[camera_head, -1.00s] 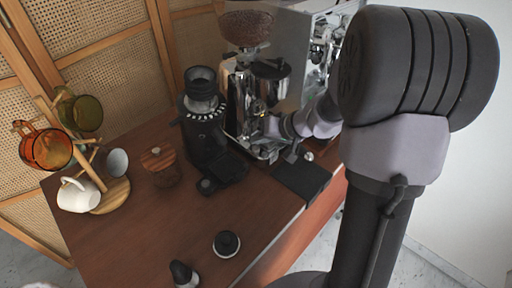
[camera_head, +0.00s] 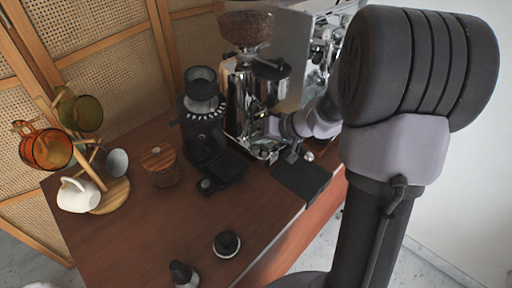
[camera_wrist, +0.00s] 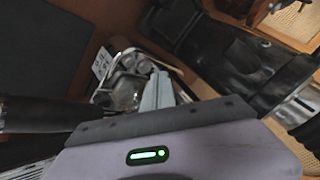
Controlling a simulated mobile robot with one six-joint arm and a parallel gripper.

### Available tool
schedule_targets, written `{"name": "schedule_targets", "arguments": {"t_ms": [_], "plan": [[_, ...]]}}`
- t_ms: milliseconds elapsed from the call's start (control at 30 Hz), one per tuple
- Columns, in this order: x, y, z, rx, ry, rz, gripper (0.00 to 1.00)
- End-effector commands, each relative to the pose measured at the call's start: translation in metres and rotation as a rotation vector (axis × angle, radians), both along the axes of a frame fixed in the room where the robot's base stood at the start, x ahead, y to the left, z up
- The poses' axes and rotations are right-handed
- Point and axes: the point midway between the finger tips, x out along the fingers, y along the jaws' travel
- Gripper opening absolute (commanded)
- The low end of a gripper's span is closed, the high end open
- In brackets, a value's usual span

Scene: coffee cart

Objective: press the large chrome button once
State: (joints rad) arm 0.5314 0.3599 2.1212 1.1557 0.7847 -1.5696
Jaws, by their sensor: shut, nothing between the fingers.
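The tall chrome grinder (camera_head: 240,98), with beans in its hopper, stands at the back of the wooden counter. My gripper (camera_head: 272,127) is beside the lower front of this grinder, reaching in from the right. In the wrist view my gripper's grey fingers (camera_wrist: 158,92) are together with nothing between them. Shiny chrome parts (camera_wrist: 126,86) lie just left of and beyond the fingertips there. I cannot clearly make out the large chrome button, nor tell whether the fingertips touch anything.
A black grinder (camera_head: 203,128) stands close left of the chrome one. A dark mat (camera_head: 302,178) lies at the counter's right edge. A wood-lidded jar (camera_head: 161,166) and a mug tree (camera_head: 112,195) stand left. The counter's front middle (camera_head: 140,235) is mostly clear.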

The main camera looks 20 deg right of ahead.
Motion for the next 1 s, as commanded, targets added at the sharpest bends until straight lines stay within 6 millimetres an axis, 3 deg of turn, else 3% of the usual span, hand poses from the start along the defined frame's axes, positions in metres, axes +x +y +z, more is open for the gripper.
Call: {"name": "schedule_targets", "arguments": {"t_ms": [1000], "plan": [[0.0, 0.0, -0.008, 0.0, 0.0, 0.0, 0.0]]}}
